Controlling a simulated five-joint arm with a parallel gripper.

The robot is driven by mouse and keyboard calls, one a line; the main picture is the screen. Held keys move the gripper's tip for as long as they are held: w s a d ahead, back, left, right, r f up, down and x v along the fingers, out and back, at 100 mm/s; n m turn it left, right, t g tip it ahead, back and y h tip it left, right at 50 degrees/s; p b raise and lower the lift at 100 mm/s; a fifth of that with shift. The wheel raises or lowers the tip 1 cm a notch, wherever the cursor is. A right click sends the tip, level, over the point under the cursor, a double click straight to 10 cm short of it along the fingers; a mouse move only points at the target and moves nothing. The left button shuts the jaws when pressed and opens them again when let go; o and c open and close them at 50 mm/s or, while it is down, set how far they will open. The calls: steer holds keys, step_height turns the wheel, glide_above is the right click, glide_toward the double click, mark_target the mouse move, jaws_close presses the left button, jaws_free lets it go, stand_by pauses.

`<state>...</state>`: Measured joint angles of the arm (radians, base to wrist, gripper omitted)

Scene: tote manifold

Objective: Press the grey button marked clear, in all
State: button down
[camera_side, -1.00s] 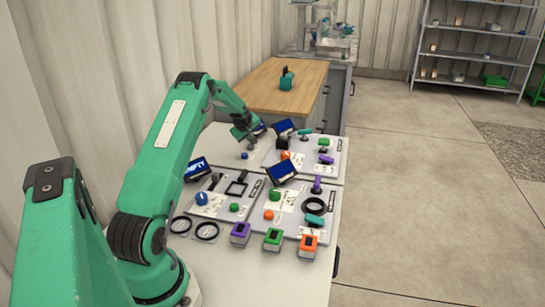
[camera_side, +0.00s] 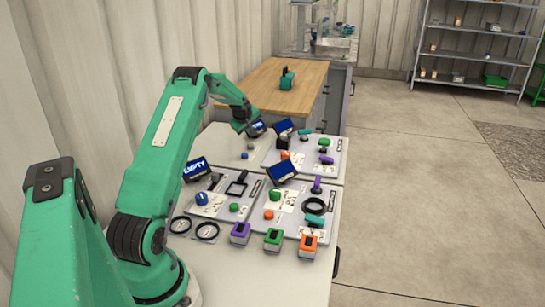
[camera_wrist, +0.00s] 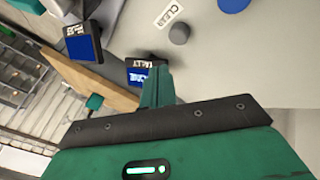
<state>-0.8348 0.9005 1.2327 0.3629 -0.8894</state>
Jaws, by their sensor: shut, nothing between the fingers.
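The grey button (camera_wrist: 179,34) is a small round knob beside a white label reading CLEAR (camera_wrist: 170,13) in the wrist view. In the side view the grey button (camera_side: 251,146) stands on the pale panel at the back left. A larger blue button (camera_wrist: 233,5) is near it. A small dark display with a blue screen (camera_wrist: 145,74), seemingly reading TALLY, stands close to my fingertips. My gripper (camera_wrist: 160,75) is shut and empty, apart from the button. In the side view my gripper (camera_side: 240,126) is raised above the back-left panel, its fingertips partly hard to make out.
Other panels with knobs, levers and displays (camera_side: 283,172) fill the table in front and to the right. Purple, green (camera_side: 273,240) and orange blocks stand along the front. A wooden-topped cabinet (camera_side: 270,85) is behind.

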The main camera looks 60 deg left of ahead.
steer(key=shift+r, duration=1.1)
